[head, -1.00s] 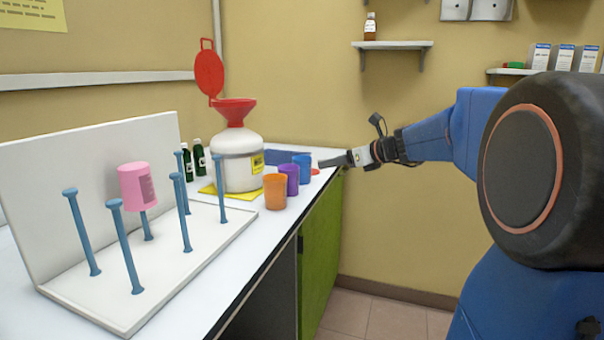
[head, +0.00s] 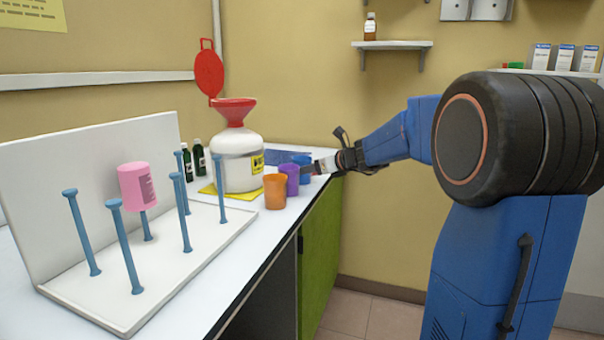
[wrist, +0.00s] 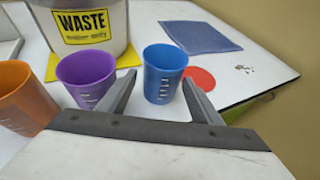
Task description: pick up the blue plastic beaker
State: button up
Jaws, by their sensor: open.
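The blue plastic beaker (wrist: 162,78) stands upright on the white bench, open at the top with white marks on its side. In the head view the blue beaker (head: 304,160) is partly hidden by my gripper (head: 314,168) and the purple beaker. In the wrist view my gripper (wrist: 160,92) is open and empty, with one finger to the left of the blue beaker and the other to its right. The beaker stands beyond or between the fingertips; I cannot tell which.
A purple beaker (wrist: 86,78) is close to the left finger, with an orange beaker (wrist: 24,98) farther left. A white waste container (wrist: 92,28) stands behind them. A red disc (wrist: 199,78) and a blue mat (wrist: 200,37) lie on the bench. The bench's right side is mostly clear.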

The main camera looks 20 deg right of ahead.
jog(key=x, duration=0.4)
jog(key=shift+w+f, duration=0.15)
jog(key=shift+f, duration=0.3)
jog(key=c, duration=0.9)
jog(key=shift+o, duration=0.2)
jog(key=shift+r, duration=0.15)
notch_tip(320, 180, up, 10)
